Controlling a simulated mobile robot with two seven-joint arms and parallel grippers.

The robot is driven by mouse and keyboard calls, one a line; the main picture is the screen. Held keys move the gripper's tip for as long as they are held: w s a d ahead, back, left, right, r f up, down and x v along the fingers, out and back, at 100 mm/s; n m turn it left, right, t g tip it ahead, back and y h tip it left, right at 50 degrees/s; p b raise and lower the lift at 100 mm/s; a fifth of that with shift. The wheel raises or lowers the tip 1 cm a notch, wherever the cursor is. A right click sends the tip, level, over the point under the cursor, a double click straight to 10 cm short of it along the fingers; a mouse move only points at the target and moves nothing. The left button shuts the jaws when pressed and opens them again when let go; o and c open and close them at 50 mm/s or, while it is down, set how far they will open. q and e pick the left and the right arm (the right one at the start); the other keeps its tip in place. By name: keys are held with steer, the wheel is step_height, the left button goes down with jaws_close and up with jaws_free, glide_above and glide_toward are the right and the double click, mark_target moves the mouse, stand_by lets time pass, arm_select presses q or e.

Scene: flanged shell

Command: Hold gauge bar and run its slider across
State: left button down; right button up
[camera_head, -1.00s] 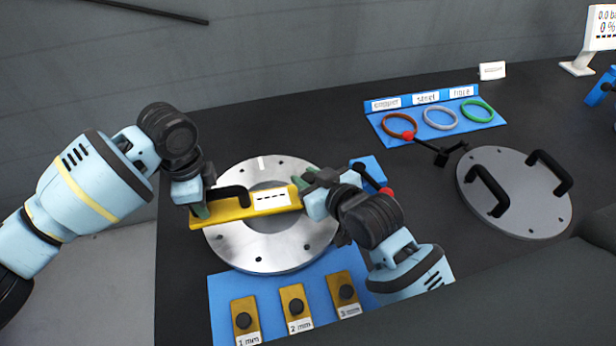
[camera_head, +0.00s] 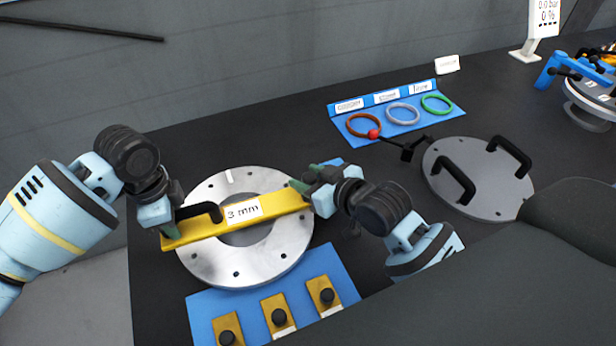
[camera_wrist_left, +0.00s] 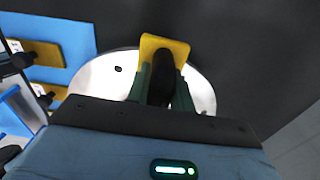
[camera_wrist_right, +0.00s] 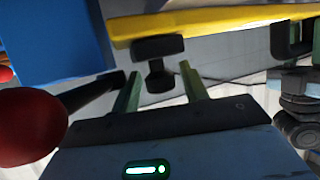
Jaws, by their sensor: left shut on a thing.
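The yellow gauge bar (camera_head: 275,207) lies across the metal ring flange (camera_head: 205,262), its white display reading "3 mm". My left gripper (camera_head: 178,212) is shut on the bar's black handle (camera_head: 205,209) near its left end; the left wrist view shows the fingers on both sides of the handle (camera_wrist_left: 162,82). My right gripper (camera_head: 303,186) is at the bar's right end. In the right wrist view its fingers (camera_wrist_right: 158,92) stand apart on either side of the black slider knob (camera_wrist_right: 157,76), with gaps visible. The head view hides the slider behind this gripper.
A blue mat (camera_head: 203,305) in front holds several brass blocks with black knobs. A grey cover plate with two handles (camera_head: 470,205) lies to the right. A blue ring tray (camera_head: 387,128) stands behind, and a red-ended rod (camera_head: 374,134) reaches near it.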

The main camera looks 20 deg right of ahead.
arm_select(q)
steer(key=shift+f, duration=0.1)
arm_select(e)
steer(key=shift+o, duration=0.2)
steer(key=v, duration=1.2)
arm_select(q)
steer(key=c, duration=1.1)
jaws_free()
steer(key=shift+c, duration=0.2)
step_height(320, 180, up, 12)
steer(key=shift+r, duration=0.1)
arm_select(e)
steer(key=shift+f, duration=0.1)
